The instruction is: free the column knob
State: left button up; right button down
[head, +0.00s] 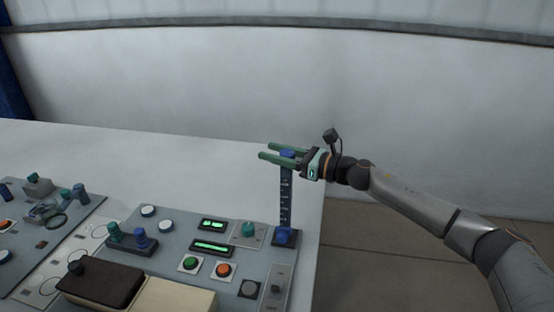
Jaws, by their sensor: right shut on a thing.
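The column (286,204) is a dark upright post with pale scale marks at the panel's right back corner. The blue column knob (287,154) is at the top of the post. My right gripper (266,151) comes in from the right with its green fingers level. It is shut on the knob, with one finger on the far side and one on the near side. The fingers hide part of the knob. My left gripper is not in view.
The grey control panel (176,238) carries a green button (190,264), an orange button (225,270), green displays (212,246) and several knobs. Another panel (75,226) lies at the left. The white table (170,160) is bare behind the panels, with a wall beyond.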

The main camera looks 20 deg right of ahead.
pick_arm(q)
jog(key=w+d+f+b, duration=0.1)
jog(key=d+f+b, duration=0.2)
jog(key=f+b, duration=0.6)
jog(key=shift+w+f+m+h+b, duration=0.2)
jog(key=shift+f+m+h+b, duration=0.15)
jog(key=shift+b, duration=0.7)
pick_arm(e)
jog(key=shift+s+a+r+n+g+y, duration=0.1)
jog(key=shift+s+a+n+g+y, duration=0.2)
jog(key=shift+n+g+y, duration=1.1)
jog(key=shift+s+a+f+n+g+y, duration=0.2)
jog(key=shift+n+g+y, duration=0.75)
jog(key=shift+g, duration=0.9)
jog(key=shift+s+a+r+n+g+y, duration=0.3)
jog(key=shift+n+g+y, duration=0.55)
jog(key=shift+n+g, duration=0.7)
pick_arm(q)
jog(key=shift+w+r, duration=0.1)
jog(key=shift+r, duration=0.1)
pick_arm(e)
jog(key=shift+d+f+g, duration=0.1)
jog(key=shift+g, duration=0.2)
jog(key=shift+c, duration=1.8)
grip_release()
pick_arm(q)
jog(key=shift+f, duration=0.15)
pick_arm(e)
jog(key=shift+f, duration=0.1)
